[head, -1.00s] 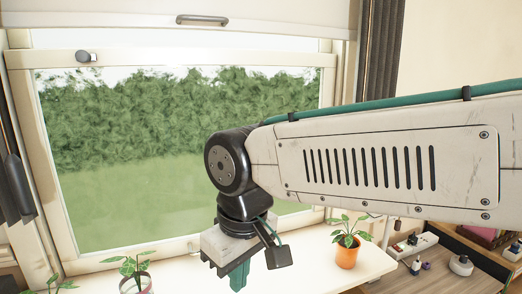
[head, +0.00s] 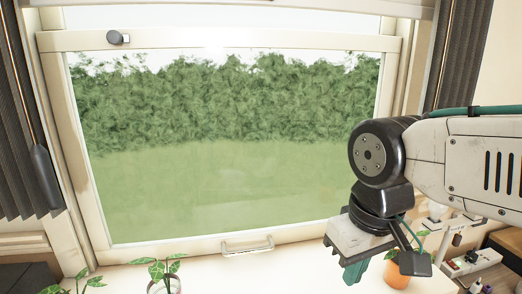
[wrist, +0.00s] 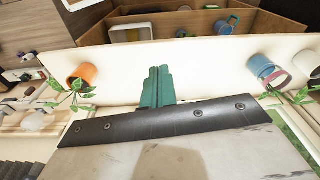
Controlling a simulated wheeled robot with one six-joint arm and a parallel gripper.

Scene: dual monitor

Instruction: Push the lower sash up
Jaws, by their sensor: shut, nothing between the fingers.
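The lower sash (head: 226,40) is a cream-framed window pane filling the middle of the head view. Its bottom rail (head: 190,250) is down by the white sill. A pale pull handle (head: 247,246) sits on the bottom rail, and a dark knob (head: 118,37) on the top rail. My gripper (head: 354,272) points down over the sill, right of the handle and apart from it. Its green fingers are shut and empty; they also show in the wrist view (wrist: 156,87) above the pale sill. The handle is not seen in the wrist view.
An orange plant pot (head: 397,275) stands on the sill close behind my gripper; it also shows in the wrist view (wrist: 85,73). Another potted plant (head: 163,272) stands left of the handle. Dark curtains (head: 25,120) hang at both sides. A wooden shelf unit (wrist: 190,22) appears in the wrist view.

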